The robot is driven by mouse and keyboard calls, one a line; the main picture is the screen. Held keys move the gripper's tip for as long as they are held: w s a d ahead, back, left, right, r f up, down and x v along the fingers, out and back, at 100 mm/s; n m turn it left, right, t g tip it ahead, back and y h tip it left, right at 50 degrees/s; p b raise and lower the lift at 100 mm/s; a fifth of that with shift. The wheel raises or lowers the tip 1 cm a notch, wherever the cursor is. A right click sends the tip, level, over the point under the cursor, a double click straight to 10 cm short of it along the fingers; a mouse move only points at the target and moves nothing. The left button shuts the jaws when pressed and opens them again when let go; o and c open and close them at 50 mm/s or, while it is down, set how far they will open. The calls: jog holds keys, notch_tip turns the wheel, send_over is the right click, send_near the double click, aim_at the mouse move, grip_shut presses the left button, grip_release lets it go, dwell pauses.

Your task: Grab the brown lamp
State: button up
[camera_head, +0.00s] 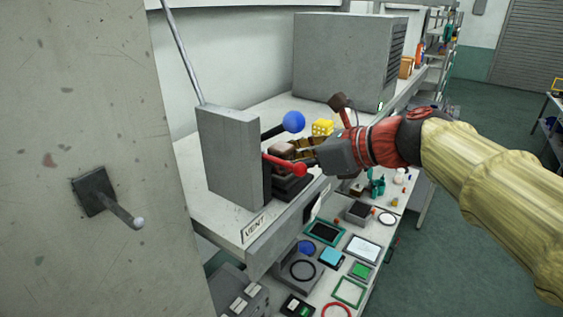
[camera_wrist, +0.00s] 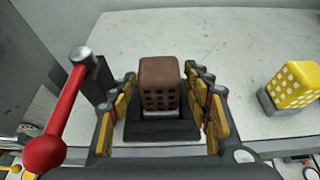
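The brown lamp (camera_wrist: 160,84) is a brown block with a grid of small square holes on its front, upright on a dark base (camera_wrist: 161,128). In the head view the lamp (camera_head: 283,150) is on the bench beside a grey upright panel, partly covered by my gripper. My gripper (camera_wrist: 161,90) is open, with yellow-padded fingers on both sides of the lamp. Narrow gaps show between the fingers and the lamp in the wrist view. In the head view my gripper (camera_head: 294,151) reaches in from the right.
A red-knobbed lever (camera_wrist: 55,117) stands close left of my fingers. A yellow lamp (camera_wrist: 293,85) is to the right on the bench. In the head view a blue-knobbed lever (camera_head: 293,122) and the grey panel (camera_head: 229,155) are close by. A large grey box (camera_head: 340,60) stands behind.

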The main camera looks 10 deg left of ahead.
jog(key=c, duration=1)
jog(key=shift+r, duration=0.1)
jog(key=shift+c, duration=0.2)
